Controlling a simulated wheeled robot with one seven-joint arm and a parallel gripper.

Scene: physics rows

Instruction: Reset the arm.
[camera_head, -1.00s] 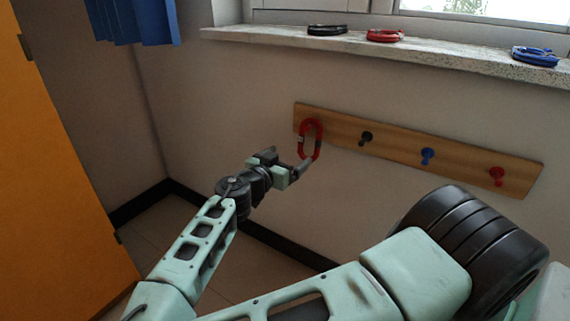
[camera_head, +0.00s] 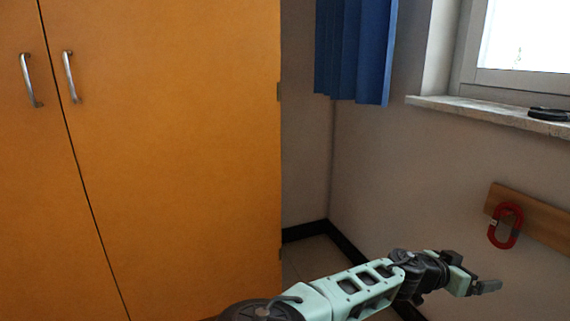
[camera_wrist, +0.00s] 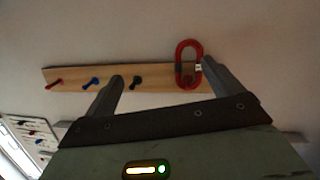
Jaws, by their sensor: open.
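My gripper (camera_head: 488,286) is at the lower right of the head view, below and left of the red carabiner (camera_head: 516,228) and apart from it. The carabiner hangs at the left end of the wooden hook board (camera_head: 545,222). In the wrist view, which looks upside down, my gripper's two fingers (camera_wrist: 162,72) are spread wide with nothing between them. The carabiner (camera_wrist: 179,62) shows there near the right finger, against the board (camera_wrist: 65,75). Red (camera_wrist: 54,84), blue (camera_wrist: 91,83) and black (camera_wrist: 135,82) hooks are bare.
A tall orange cabinet (camera_head: 180,150) fills the left of the head view. A blue curtain (camera_head: 352,50) hangs in the corner beside the window. A black carabiner (camera_head: 548,114) lies on the sill (camera_head: 480,109). The floor between cabinet and wall looks clear.

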